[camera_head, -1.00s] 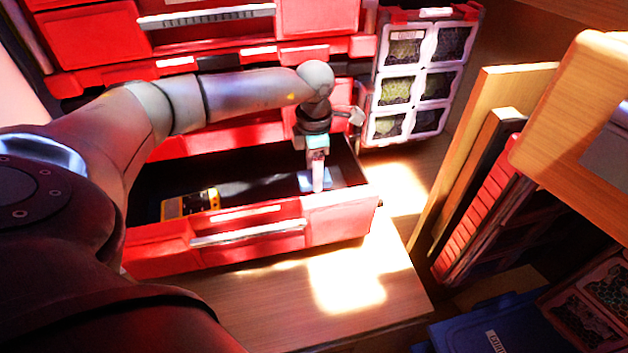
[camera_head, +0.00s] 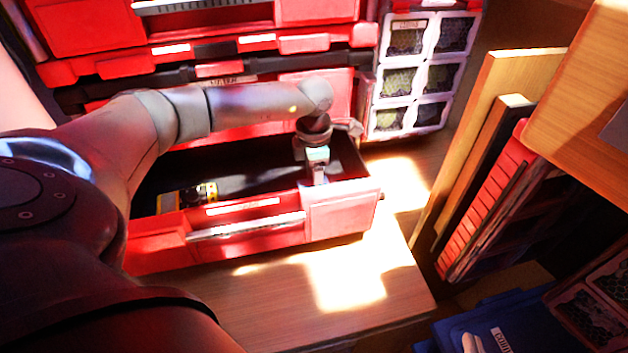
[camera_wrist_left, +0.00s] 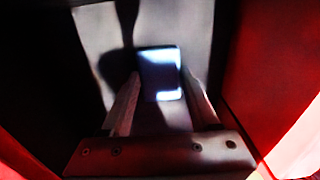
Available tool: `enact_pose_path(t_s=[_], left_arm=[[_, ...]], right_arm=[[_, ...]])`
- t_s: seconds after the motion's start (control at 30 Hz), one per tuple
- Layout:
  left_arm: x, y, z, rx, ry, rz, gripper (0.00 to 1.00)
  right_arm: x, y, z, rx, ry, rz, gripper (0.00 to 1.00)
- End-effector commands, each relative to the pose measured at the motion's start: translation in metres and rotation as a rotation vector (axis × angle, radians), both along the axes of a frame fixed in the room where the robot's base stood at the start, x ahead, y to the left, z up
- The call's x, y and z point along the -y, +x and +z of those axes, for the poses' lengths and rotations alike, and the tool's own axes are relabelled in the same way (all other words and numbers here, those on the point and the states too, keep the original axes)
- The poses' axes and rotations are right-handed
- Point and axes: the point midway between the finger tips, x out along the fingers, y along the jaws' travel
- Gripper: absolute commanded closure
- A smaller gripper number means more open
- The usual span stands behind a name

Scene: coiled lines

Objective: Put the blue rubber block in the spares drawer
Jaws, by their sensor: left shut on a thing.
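The visible arm comes in from the left, and its left gripper (camera_head: 318,176) points down into the right end of an open red drawer (camera_head: 345,212). The drawer's front wall hides the fingertips in the head view. In the left wrist view, the two fingers of this gripper (camera_wrist_left: 162,88) are shut on the blue rubber block (camera_wrist_left: 160,70), which looks dark blue with a bright glare. The block is low inside the drawer, beside a red wall. I cannot tell whether it touches the floor. My right gripper is not seen.
A yellow and black device (camera_head: 187,198) lies in the drawer's left part. Closed red drawers (camera_head: 190,30) stand behind. A case with clear compartments (camera_head: 425,75) is to the right. Boards (camera_head: 500,110) lean farther right, above a blue bin (camera_head: 490,325). The wooden top (camera_head: 290,300) in front is clear.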

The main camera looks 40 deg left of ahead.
Motion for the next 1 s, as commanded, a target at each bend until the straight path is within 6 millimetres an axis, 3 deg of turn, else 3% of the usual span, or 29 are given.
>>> enact_pose_path(t_s=[0.3, 0.33, 0.57, 1.0], left_arm=[[0.0002, 0.0000, -0.0043, -0.001, -0.001, 0.000, 0.94], [0.0002, -0.0001, -0.0040, 0.000, 0.000, 0.000, 0.36], [0.0002, 0.0000, -0.0033, 0.000, 0.000, 0.000, 0.10], [0.0000, 0.0003, 0.0022, 0.001, -0.001, 0.000, 0.09]], right_arm=[[-0.0032, 0.0005, 0.0003, 0.024, 0.014, 0.003, 1.00], [-0.0032, 0.0008, 0.0011, 0.027, 0.015, 0.002, 1.00], [-0.0028, 0.0009, 0.0015, 0.025, 0.014, 0.002, 1.00], [0.0006, -0.0001, 0.0009, -0.005, -0.004, -0.001, 1.00]])
